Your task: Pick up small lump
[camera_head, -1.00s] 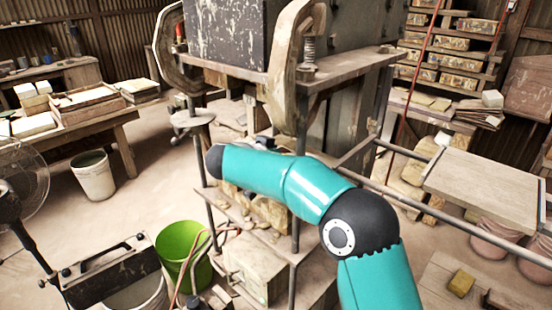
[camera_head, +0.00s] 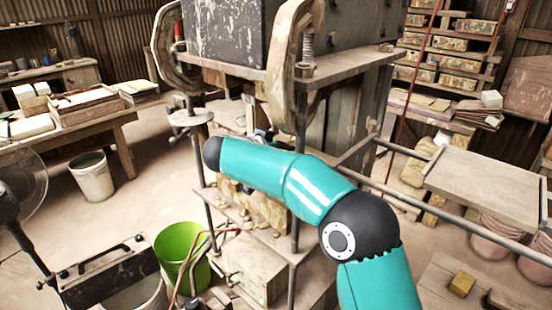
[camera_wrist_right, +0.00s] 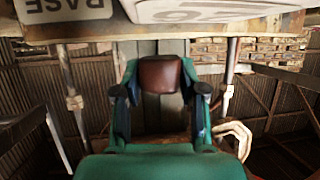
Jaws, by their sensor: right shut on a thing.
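My right gripper (camera_wrist_right: 160,68) shows in the wrist view, its two dark fingers shut on a reddish-brown small lump (camera_wrist_right: 160,74). The lump sits between the fingertips, with a smooth, rounded face turned to the camera. In the head view my teal right arm crosses in front of the press, and only a little of the right gripper (camera_head: 263,134) shows above it. The lump cannot be made out there. My left gripper is not in view.
The press (camera_head: 225,75) with its thick curved frame stands close around the right arm. A green bucket (camera_head: 180,240) and a dark-lidded container (camera_head: 108,272) stand at front left. A flat board (camera_head: 485,185) is at right. A yellowish block (camera_head: 462,283) lies at lower right.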

